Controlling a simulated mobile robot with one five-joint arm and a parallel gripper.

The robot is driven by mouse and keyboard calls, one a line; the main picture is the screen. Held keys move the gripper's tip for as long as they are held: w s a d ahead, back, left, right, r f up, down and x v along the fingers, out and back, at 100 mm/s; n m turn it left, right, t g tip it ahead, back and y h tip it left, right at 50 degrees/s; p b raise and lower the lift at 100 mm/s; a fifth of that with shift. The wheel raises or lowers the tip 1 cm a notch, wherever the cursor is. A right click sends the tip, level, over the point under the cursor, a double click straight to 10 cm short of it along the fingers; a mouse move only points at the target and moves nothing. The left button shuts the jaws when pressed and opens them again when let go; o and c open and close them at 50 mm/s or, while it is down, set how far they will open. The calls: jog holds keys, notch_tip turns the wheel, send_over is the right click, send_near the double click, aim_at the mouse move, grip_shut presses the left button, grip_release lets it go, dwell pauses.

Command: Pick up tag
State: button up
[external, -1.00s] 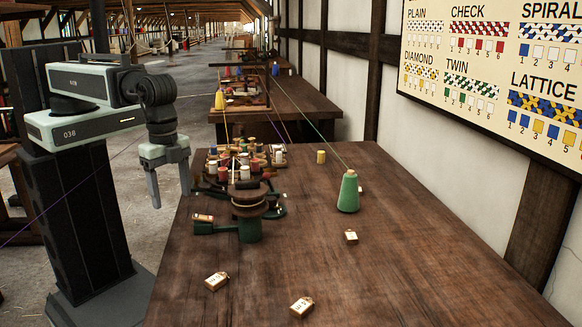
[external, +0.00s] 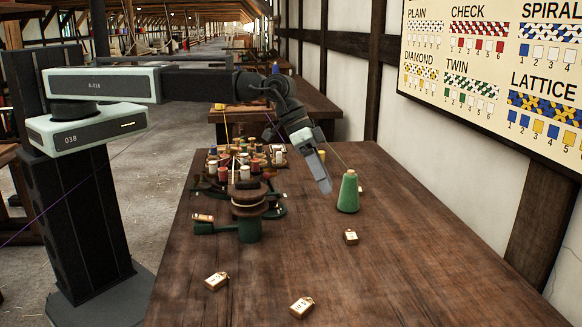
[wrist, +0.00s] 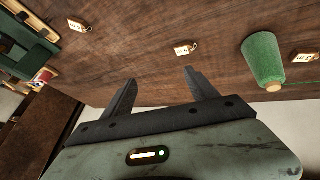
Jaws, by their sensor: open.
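Several small pale tags with dark marks lie on the wooden table. In the wrist view a tag (wrist: 182,50) with a small ring lies beyond my fingers, with one tag (wrist: 78,25) farther left and one (wrist: 305,57) at the right edge. My gripper (external: 321,180) is open, above the table left of the cone. Its two fingers (wrist: 159,76) are apart and empty.
A green cone (external: 348,193) stands upright with thread running from it. A green machine (external: 249,228) with several spools (external: 250,160) is on the table's left. A pattern board (external: 500,80) hangs on the right wall. The table's front right is clear.

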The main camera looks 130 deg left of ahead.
jog(key=w+a+f+n+t+y+b, duration=0.1)
jog(key=a, duration=0.7)
jog(key=w+a+f+n+y+b, duration=0.1)
jog(key=w+a+n+b, duration=0.1)
jog(key=a, duration=0.7)
jog(key=shift+s+a+f+m+g+y+b, duration=0.25)
jog(key=shift+s+a+f+m+g+b, duration=0.35)
jog(key=shift+s+a+f, duration=0.95)
jog(key=shift+s+a+f+m+g+y+b, duration=0.3)
jog(key=shift+s+a+f+b, duration=0.65)
jog(key=shift+s+a, duration=1.2)
jog(key=shift+s+a+f+m+g+y+b, duration=0.15)
jog(key=shift+s+a+f+m+g+b, duration=0.45)
jog(key=shift+s+a+f, duration=1)
jog(key=b+x, duration=0.3)
jog(key=a+b+x, duration=0.1)
jog(key=b+x, duration=0.1)
jog(key=shift+s, duration=0.35)
jog(key=shift+r, duration=0.25)
jog(key=c, duration=1.4)
